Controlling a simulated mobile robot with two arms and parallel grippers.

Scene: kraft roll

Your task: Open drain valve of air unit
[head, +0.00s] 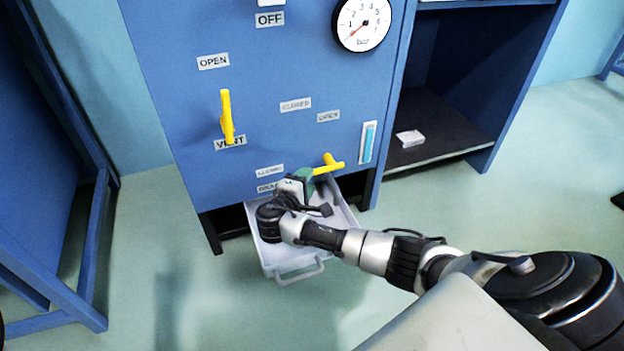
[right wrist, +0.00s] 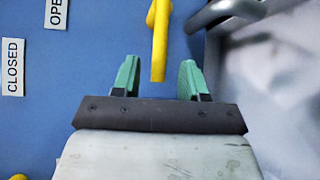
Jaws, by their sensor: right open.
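The blue air unit (head: 270,75) stands ahead in the head view. Low on its front is a yellow lever (head: 330,165), lying roughly level with its free end to the left, near the lower CLOSED label (head: 269,170). An OPEN label (head: 328,116) is above it. The DRAIN label (head: 268,187) is partly hidden by my arm. My right gripper (head: 305,176) is at the left of this lever. In the right wrist view, the lever (right wrist: 159,45) shows between the open green fingertips (right wrist: 160,78), with gaps on both sides. My left gripper is out of view.
A white tray (head: 288,267) with a front handle sits beneath the unit, under my right arm. A second yellow lever (head: 227,115), at the VENT label, stands upright. A gauge (head: 362,24) is above. An open blue shelf (head: 440,128) stands right; a blue frame (head: 90,250) stands left.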

